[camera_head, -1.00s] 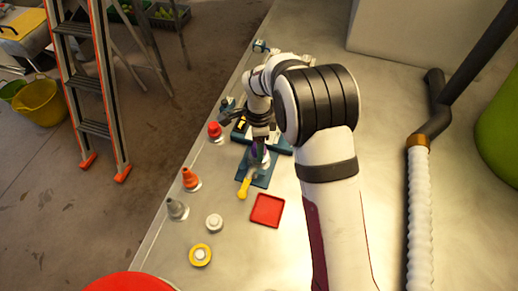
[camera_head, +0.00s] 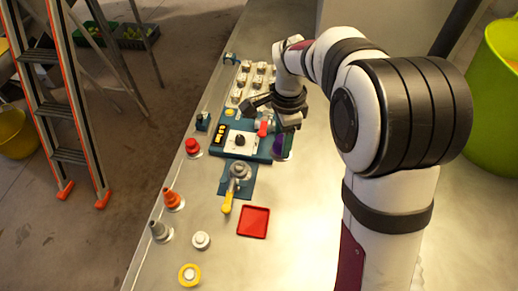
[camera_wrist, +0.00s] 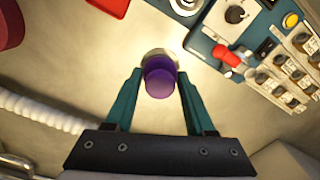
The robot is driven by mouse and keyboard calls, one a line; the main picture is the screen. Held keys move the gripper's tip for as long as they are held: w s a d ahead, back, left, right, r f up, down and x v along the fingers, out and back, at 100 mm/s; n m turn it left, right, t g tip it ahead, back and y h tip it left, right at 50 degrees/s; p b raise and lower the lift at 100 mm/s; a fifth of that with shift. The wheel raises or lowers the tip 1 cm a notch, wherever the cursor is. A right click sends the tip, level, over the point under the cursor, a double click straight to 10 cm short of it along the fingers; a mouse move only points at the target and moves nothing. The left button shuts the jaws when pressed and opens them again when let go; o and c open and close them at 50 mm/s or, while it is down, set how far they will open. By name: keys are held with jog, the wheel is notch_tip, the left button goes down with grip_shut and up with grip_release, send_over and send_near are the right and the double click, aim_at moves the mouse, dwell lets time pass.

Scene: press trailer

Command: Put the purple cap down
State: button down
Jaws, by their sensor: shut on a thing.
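The purple cap (camera_head: 279,143) is in my gripper (camera_head: 277,128), at the right edge of the blue panel board, over the bare metal bench. In the wrist view, the purple cap (camera_wrist: 160,80) sits between the two teal fingers of my gripper (camera_wrist: 160,74), which are shut on it. A pale round rim (camera_wrist: 157,54) shows at the cap's far end. I cannot tell whether it touches the bench.
The blue panel (camera_head: 216,148) has a dial, a red lever and switches. Below it stand a small press with a yellow handle (camera_head: 227,204) and a red tray (camera_head: 254,222). The bench (camera_head: 300,200) right of the tray is clear.

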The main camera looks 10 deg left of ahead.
jog(key=s+d+f+n, duration=0.1)
jog(key=s+d+n, duration=0.3)
jog(key=s, duration=0.2)
jog(key=s+d+f+n, duration=0.1)
jog(key=s+d+n, duration=0.25)
jog(key=s, duration=0.35)
jog(key=shift+n, duration=0.55)
jog(key=a+f, duration=0.2)
jog(key=a, duration=0.2)
jog(key=a+f, duration=0.5)
jog(key=a, duration=0.2)
jog(key=shift+s+a+f, duration=0.15)
jog(key=shift+s+a, duration=0.15)
jog(key=shift+s, duration=0.1)
notch_tip(320, 180, down, 4)
jog(key=shift+a+f, duration=0.1)
jog(key=shift+a, duration=0.05)
jog(key=shift+f, duration=0.1)
jog(key=shift+c, duration=1.2)
grip_release()
